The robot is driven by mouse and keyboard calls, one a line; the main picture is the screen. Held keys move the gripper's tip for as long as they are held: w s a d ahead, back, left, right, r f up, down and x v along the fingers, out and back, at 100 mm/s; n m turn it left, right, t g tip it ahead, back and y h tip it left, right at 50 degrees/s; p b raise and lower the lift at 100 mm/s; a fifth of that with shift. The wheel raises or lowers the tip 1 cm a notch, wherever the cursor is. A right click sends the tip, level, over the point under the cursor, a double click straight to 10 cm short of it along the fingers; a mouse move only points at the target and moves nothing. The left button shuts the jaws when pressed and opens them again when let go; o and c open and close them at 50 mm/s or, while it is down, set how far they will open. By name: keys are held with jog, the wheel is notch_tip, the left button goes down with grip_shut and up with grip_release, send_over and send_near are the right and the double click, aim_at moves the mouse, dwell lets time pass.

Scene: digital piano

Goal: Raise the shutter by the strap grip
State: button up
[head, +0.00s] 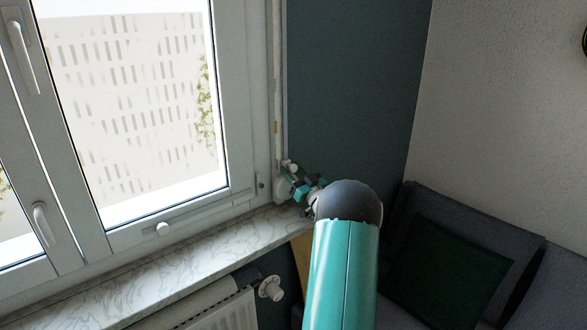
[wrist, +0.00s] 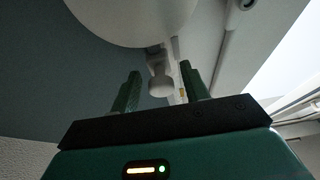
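The white strap grip (wrist: 160,82) is a small stepped knob. In the wrist view it shows between the two dark green fingers of my gripper (wrist: 160,70), with visible gaps on both sides, so the gripper is open. Whether the grip lies fully between the fingers in depth is hard to tell. The pale strap (wrist: 176,60) runs close to the right finger. In the head view the strap (head: 277,90) runs down the right side of the window frame, and my gripper (head: 289,174) is at its lower end, small and partly hidden by my arm. No shutter slats show.
A large white rounded part (wrist: 120,18) is just beyond the fingers. The window (head: 140,100) is left of the strap, above a marble sill (head: 140,265). A radiator (head: 215,308) with a valve (head: 271,288) is below. A dark sofa (head: 480,235) stands at right.

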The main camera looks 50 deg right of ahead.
jog(key=shift+r, duration=0.3)
jog(key=v, duration=1.3)
jog(key=shift+s+f, duration=0.25)
jog(key=shift+s, duration=0.05)
jog(key=shift+w+a, duration=0.1)
